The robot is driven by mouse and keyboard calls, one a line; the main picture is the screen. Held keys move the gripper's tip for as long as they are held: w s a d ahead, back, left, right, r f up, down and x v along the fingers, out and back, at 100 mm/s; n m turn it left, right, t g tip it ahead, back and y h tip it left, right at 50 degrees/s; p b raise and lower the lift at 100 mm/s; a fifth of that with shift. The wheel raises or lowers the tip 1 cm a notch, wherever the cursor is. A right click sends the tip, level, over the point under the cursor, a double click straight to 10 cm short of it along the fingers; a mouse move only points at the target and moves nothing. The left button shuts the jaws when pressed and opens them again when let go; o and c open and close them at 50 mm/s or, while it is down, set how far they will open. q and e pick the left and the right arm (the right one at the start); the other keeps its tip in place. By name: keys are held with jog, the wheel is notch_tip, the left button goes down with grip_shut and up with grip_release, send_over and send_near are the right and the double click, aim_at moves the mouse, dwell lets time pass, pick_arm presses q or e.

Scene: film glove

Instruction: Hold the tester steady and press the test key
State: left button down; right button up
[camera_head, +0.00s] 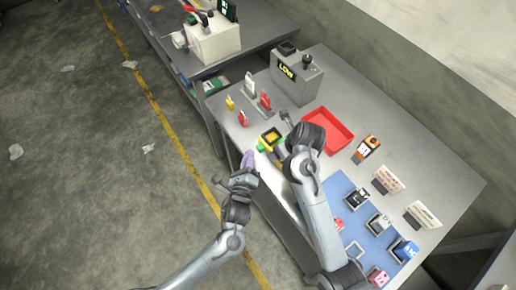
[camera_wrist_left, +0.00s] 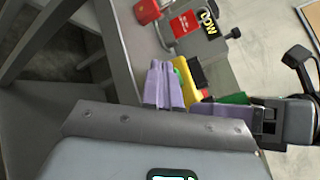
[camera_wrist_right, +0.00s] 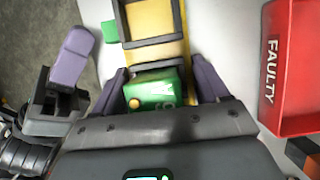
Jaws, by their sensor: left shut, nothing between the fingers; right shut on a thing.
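The tester (camera_head: 270,138), yellow with black framing, is at the table's front edge. In the right wrist view its yellow body (camera_wrist_right: 178,50) extends away from a green section with an orange round dot and a pale marking. A small green block (camera_wrist_right: 110,31) sticks out from its left side. My right gripper (camera_wrist_right: 162,78) is shut on the tester, with one finger on each side of the green part. My left gripper (camera_head: 248,158) has its purple fingers together and empty, left of the tester. In the left wrist view the fingers (camera_wrist_left: 163,80) overlap the tester's yellow part (camera_wrist_left: 190,72).
A red tray (camera_head: 329,130) marked FAULTY lies right of the tester. A grey box (camera_head: 297,82) reading LOW and red tagged pieces (camera_head: 265,101) stand behind. A blue mat (camera_head: 340,188) holds several small items. Open floor (camera_head: 110,180) lies left.

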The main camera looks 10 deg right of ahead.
pick_arm(q)
jog(key=shift+d, duration=0.2)
dwell(0.6)
jog(key=shift+w+d, duration=0.2)
jog(key=shift+w+d, duration=0.2)
jog(key=shift+d, duration=0.2)
dwell(1.0)
jog(key=shift+a, duration=0.15)
jog(key=shift+s+a, duration=0.45)
jog(key=shift+a, duration=0.2)
jog(key=shift+a, duration=0.1)
jog(key=shift+s+a, duration=0.4)
jog(key=shift+a, duration=0.3)
jog(key=shift+s+a, duration=0.35)
jog(key=shift+a, duration=0.35)
jog(key=shift+s+a, duration=0.4)
jog(key=shift+a, duration=0.3)
pick_arm(e)
jog(key=o, duration=1.4)
